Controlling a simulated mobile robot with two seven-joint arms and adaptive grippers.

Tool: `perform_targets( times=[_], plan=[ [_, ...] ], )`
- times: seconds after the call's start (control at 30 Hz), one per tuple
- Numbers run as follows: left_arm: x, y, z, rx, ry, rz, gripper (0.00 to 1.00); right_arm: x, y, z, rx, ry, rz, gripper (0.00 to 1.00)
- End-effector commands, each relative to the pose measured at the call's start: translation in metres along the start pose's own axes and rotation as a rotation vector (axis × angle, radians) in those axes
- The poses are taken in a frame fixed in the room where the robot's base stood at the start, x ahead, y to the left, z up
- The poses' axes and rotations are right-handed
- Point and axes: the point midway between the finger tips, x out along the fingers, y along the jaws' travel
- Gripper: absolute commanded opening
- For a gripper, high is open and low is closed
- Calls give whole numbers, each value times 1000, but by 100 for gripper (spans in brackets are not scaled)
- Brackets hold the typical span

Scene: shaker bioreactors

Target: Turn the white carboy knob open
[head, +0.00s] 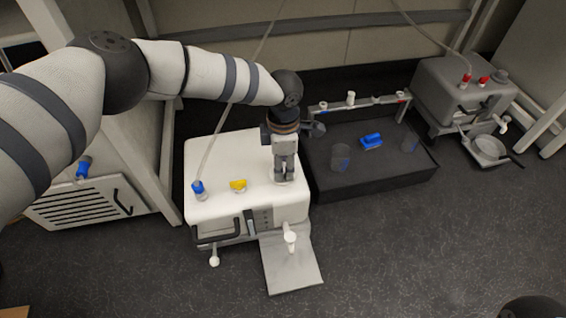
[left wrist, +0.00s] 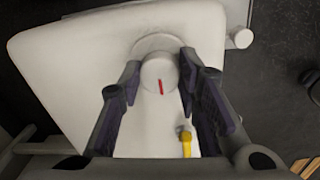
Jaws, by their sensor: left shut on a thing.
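The white carboy (head: 218,160) stands on the floor in the middle of the head view, and its pale top fills much of the left wrist view (left wrist: 60,70). My left gripper (head: 284,177) reaches down onto the right part of its top. In the left wrist view, a round white knob (left wrist: 158,72) with a red mark sits between the fingertips of my left gripper. The gripper is shut on this knob. The red mark points down the picture, tilted slightly. In the head view the gripper mostly hides the knob.
A yellow fitting (head: 238,186) and a blue cap (head: 198,187) with a tube are on the carboy top. A white tap (head: 290,238) is at its front. A black tray (head: 345,190) stands right of it, and a grey unit (head: 440,95) farther right.

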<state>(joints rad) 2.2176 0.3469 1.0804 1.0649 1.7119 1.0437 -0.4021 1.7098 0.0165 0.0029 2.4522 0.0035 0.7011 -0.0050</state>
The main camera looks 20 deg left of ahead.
Motion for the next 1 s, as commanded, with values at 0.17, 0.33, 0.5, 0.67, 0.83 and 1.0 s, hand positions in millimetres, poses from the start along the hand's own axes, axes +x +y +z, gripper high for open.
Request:
perform_targets(
  times=[0.17,0.33,0.5,0.67,0.83,1.0],
  plan=[
    [0,0,0,0,1,-1,51,0,0,0,0,0,0,0],
    [0,0,0,0,0,-1,51,0,0,0,0,0,0,0],
    [-14,1,1,1,-2,1,51,0,0,0,0,-1,0,0],
    [-58,1,1,2,-4,3,51,0,0,0,0,0,0,0],
    [-98,1,0,0,-2,2,51,0,0,0,0,0,0,0],
    [-118,0,0,0,0,0,51,0,0,0,0,0,0,0]
  ],
)
